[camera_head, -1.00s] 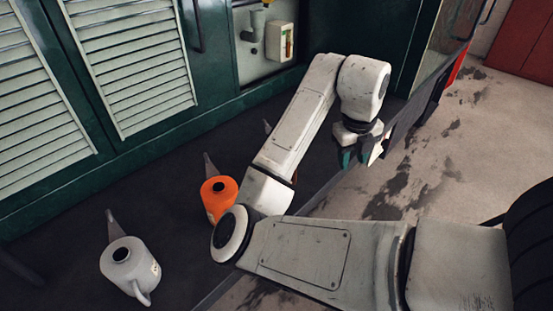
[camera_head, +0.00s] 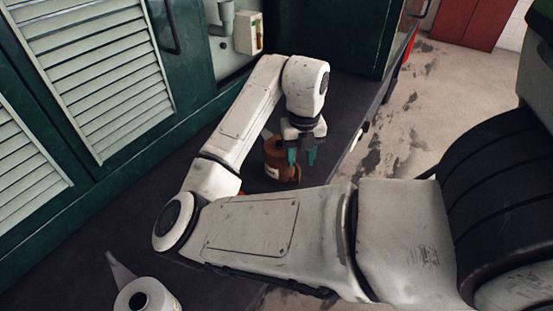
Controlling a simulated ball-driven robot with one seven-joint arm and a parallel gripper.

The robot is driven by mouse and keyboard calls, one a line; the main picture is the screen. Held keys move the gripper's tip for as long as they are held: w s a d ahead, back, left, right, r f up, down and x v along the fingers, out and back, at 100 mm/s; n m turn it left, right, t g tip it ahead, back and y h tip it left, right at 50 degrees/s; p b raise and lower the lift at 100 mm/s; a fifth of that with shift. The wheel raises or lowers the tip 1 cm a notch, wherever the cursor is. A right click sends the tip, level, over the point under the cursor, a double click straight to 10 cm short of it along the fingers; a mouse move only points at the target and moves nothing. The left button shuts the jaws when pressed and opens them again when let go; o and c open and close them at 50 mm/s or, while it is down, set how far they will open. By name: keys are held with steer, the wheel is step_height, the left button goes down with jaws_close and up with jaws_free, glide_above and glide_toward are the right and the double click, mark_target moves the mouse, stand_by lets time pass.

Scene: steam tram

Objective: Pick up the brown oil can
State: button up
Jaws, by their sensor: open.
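The brown oil can (camera_head: 275,155) stands upright on the dark ledge (camera_head: 345,112), in the middle of the picture. My gripper (camera_head: 301,158) points down with its green-tipped fingers apart. It appears just in front of the can's right side and hides part of it. I cannot tell whether a finger touches the can. The can's lower part and handle are partly hidden by the fingers.
A grey oil can (camera_head: 145,298) stands at the bottom left, cut by the picture's edge. A bit of an orange can (camera_head: 241,193) shows behind my arm. Green louvred panels (camera_head: 95,65) wall the ledge's left side. The ledge drops to a concrete floor (camera_head: 440,105) on the right.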

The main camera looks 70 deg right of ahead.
mark_target(299, 167)
steer(key=shift+f, duration=3.45)
steer(key=shift+c, duration=0.3)
jaws_close()
